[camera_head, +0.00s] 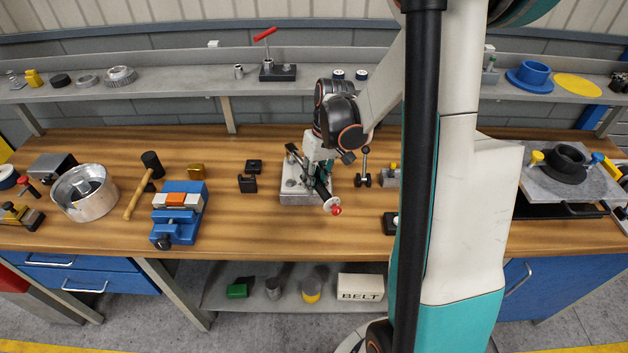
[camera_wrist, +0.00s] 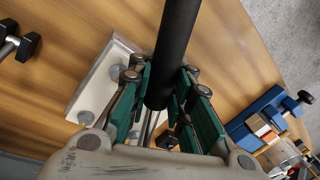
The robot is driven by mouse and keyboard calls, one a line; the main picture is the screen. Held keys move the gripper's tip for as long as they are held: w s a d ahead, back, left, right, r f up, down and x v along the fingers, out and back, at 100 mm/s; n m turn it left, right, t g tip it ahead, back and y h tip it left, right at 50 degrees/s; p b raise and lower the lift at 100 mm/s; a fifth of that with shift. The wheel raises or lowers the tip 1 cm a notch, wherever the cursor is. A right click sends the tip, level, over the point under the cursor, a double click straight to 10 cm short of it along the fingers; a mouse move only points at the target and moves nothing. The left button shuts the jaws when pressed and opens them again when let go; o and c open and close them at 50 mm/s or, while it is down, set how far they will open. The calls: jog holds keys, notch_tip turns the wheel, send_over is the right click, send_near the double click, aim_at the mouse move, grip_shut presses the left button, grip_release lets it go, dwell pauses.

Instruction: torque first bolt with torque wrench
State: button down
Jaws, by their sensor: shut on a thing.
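My gripper (camera_head: 318,166) is over the pale plate (camera_head: 290,196) near the middle of the bench. Its green-padded fingers (camera_wrist: 160,112) are shut around a thick black handle, which I take to be the torque wrench (camera_wrist: 176,50). In the head view, a dark shaft with a pale disc and a red tip (camera_head: 336,210) sticks out from the gripper toward the front of the bench. In the wrist view the plate (camera_wrist: 92,82) lies behind the fingers and bears grey round bolt heads (camera_wrist: 117,70). The wrench's working end is hidden, so I cannot tell whether it touches a bolt.
Left of the plate are a blue vise (camera_head: 176,222), a mallet (camera_head: 140,190), a metal bowl (camera_head: 84,192) and small black blocks (camera_head: 248,182). To the right stand a small black-knobbed tool (camera_head: 364,168) and a grey plate with a black flange (camera_head: 565,165). Bare wood lies in front.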

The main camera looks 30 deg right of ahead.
jog(key=shift+f+b, duration=0.75)
jog(key=shift+f, duration=0.1)
jog(key=shift+a, duration=0.15)
dwell(0.4)
jog(key=shift+w+a+m, duration=0.2)
jog(key=shift+a+m, duration=0.6)
jog(key=shift+a, duration=0.1)
jog(key=shift+w+a+m+t+b, duration=0.15)
jog(key=shift+a+m+b, duration=0.05)
jog(key=shift+a+m, duration=0.25)
jog(key=shift+w+a+m+t+b, duration=0.2)
jog(key=shift+a+m, duration=0.15)
jog(key=shift+a, duration=0.25)
jog(key=shift+w+a+m, duration=0.4)
jog(key=shift+a+m, duration=0.4)
